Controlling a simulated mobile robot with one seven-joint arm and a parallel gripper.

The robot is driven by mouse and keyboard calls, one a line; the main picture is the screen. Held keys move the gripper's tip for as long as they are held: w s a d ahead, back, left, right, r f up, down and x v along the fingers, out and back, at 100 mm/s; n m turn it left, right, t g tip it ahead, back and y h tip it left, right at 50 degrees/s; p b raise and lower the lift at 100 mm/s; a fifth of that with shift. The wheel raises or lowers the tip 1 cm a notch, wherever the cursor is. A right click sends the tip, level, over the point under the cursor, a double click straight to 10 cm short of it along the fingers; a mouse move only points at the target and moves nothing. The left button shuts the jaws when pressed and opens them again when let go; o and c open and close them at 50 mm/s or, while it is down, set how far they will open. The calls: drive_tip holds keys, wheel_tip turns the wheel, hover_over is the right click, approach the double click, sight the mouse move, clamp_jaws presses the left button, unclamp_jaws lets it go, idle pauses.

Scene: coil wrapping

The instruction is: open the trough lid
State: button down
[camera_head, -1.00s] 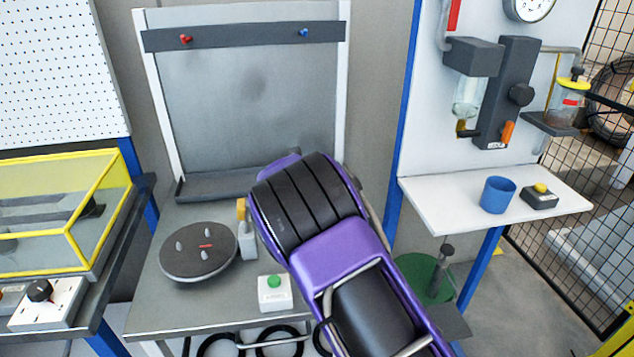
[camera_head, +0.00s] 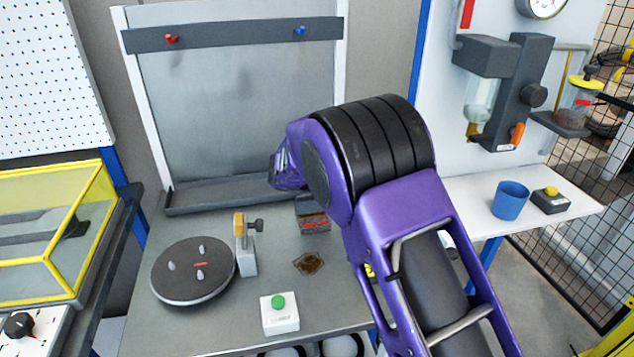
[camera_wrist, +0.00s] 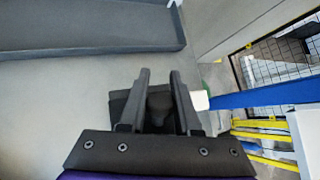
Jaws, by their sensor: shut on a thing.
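In the wrist view my gripper (camera_wrist: 160,74) is shut on a dark upright knob (camera_wrist: 159,98), with one finger on each side. The knob stands on a dark square plate (camera_wrist: 119,103), which looks like the trough lid; the fingers cover part of it. I cannot tell whether the plate is raised. In the head view a small dark box with a red label (camera_head: 313,224), possibly the trough, stands at the back right of the grey bench, left of my arm. My fingers are not clearly visible there.
The grey bench (camera_head: 215,322) carries a round dark turntable (camera_head: 193,271), a post with a yellow top (camera_head: 245,250), a brown patch (camera_head: 308,263) and a white box with a green button (camera_head: 279,314). A ledged back panel (camera_head: 235,110) stands behind. A blue cup (camera_head: 510,200) sits right.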

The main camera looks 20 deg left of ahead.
drive_tip(key=shift+w+d+g+h, duration=0.1)
drive_tip(key=shift+w+g+h, duration=0.35)
drive_tip(key=shift+g, duration=0.15)
drive_tip(key=shift+w+a+f+n+g+h+p, duration=0.1)
drive_tip(key=shift+w+a+n+g+h, duration=0.2)
drive_tip(key=shift+g, duration=0.45)
drive_tip(key=shift+w+a+f+n+g+h+p, duration=0.1)
drive_tip(key=shift+w+a+n+g+h+p, duration=0.2)
drive_tip(key=shift+g, duration=0.4)
drive_tip(key=shift+w+a+f+n+g+h+b, duration=0.15)
drive_tip(key=shift+g+h, duration=0.2)
drive_tip(key=shift+g, duration=0.4)
drive_tip(key=shift+s+g, duration=0.1)
drive_tip(key=shift+g, duration=0.3)
drive_tip(key=c, duration=0.6)
unclamp_jaws()
drive_tip(key=shift+s, duration=0.15)
drive_tip(key=shift+c, duration=0.2)
